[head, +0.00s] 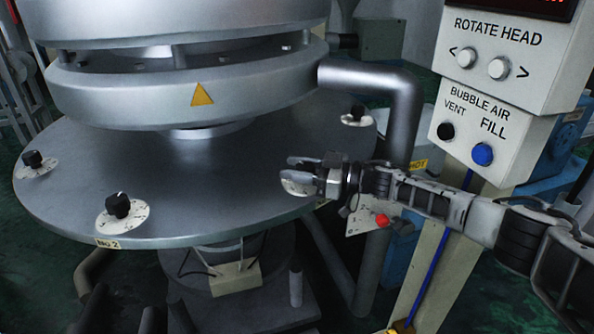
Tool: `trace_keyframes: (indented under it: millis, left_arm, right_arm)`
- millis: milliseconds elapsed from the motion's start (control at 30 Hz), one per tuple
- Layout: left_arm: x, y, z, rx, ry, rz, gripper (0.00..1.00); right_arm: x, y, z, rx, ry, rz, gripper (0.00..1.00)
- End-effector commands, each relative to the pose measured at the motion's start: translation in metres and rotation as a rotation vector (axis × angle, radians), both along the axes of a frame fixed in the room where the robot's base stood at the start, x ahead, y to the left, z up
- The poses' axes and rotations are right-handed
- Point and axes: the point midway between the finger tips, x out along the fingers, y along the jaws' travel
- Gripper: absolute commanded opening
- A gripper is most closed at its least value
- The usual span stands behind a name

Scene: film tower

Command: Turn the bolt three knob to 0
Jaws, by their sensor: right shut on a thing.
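My right gripper (297,170) reaches in from the right over the right edge of the round metal table. Its jaws are closed around a knob that they hide, so the knob's pointer cannot be read. Part of a white dial plate (296,188) shows under the fingertips. The front black knob (118,204) stands on a white dial above a tag that seems to read No 2. Which number the gripped knob bears is not visible. My left gripper is not in view.
Other black knobs on white dials sit at the table's left (33,159) and back right (356,113). A thick metal pipe (385,80) bends down behind my right gripper. A control box (490,130) with buttons stands at the right, above my forearm.

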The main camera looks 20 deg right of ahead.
Motion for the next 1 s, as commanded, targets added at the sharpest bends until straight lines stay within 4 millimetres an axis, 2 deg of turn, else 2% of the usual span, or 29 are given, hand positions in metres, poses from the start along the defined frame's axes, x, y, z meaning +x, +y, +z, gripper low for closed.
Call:
trace_keyframes:
  millis: [267,300,333,367,633,733,867,1000]
  left_arm:
    - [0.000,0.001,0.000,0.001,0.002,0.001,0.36]
    - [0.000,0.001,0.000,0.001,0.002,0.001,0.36]
    - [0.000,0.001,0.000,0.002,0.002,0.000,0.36]
    - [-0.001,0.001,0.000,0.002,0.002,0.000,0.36]
    - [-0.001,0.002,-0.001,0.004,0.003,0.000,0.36]
    - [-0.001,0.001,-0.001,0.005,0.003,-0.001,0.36]
    - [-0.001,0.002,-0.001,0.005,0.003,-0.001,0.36]
    - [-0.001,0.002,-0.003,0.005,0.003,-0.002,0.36]
  right_arm:
    - [0.001,0.000,0.001,0.000,-0.001,-0.002,0.17]
    - [0.001,0.000,0.001,0.000,-0.001,-0.002,0.50]
    - [0.000,0.000,0.001,0.000,-0.001,-0.002,0.59]
    - [0.000,0.000,0.001,0.000,-0.001,-0.002,0.61]
    - [0.000,-0.001,0.000,0.000,-0.001,-0.002,0.61]
    - [-0.003,-0.007,0.000,0.000,0.000,-0.003,0.61]
    - [-0.014,-0.025,-0.001,-0.002,0.000,-0.004,0.61]
    - [-0.031,-0.051,-0.001,-0.002,0.001,-0.004,0.61]
